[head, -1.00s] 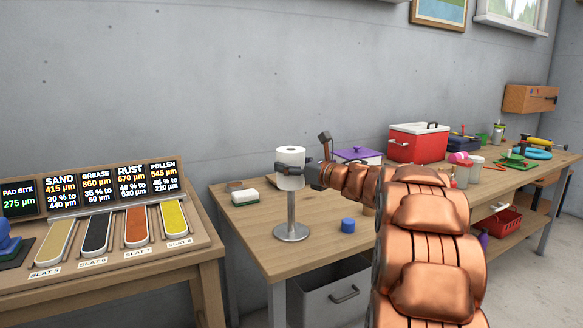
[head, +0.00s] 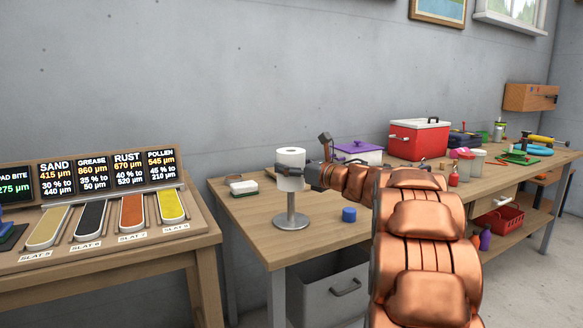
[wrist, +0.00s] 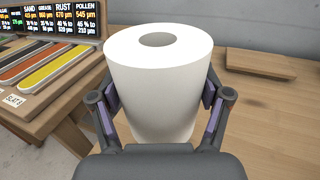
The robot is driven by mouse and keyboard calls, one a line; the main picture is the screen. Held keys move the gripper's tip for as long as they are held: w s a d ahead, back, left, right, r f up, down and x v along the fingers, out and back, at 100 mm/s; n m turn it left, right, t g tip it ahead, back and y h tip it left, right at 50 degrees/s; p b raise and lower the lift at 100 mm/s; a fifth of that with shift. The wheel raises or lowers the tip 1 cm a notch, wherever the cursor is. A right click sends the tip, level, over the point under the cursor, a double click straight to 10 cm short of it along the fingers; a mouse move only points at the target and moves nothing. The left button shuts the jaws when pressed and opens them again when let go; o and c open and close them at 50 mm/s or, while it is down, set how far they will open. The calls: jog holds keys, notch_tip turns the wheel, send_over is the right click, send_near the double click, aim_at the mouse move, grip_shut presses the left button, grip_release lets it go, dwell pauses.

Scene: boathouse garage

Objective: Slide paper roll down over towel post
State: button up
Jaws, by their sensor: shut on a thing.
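The white paper roll (head: 291,162) is upright above the round metal base of the towel post (head: 291,221), in line with it. The post's bare shaft shows below the roll in the head view. My gripper (head: 289,171) is shut on the roll, one finger on each side. In the wrist view the roll (wrist: 158,75) fills the middle, with my gripper's fingers (wrist: 158,108) against its sides. The roll's core hole faces up. I see no post tip in it, and the roll hides how far the post reaches inside.
A sponge (head: 243,187) lies left of the post and a blue cap (head: 349,214) to its right. A purple-lidded box (head: 358,152) and a red cooler (head: 419,139) stand farther right. The tabletop (head: 255,220) around the post base is mostly clear.

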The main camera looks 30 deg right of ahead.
jog(key=shift+f+b, duration=4.9)
jog(key=shift+b, duration=0.8)
jog(key=shift+f+b, duration=0.35)
jog(key=shift+b, duration=0.15)
jog(key=o, duration=1.2)
jog(key=shift+r, duration=0.1)
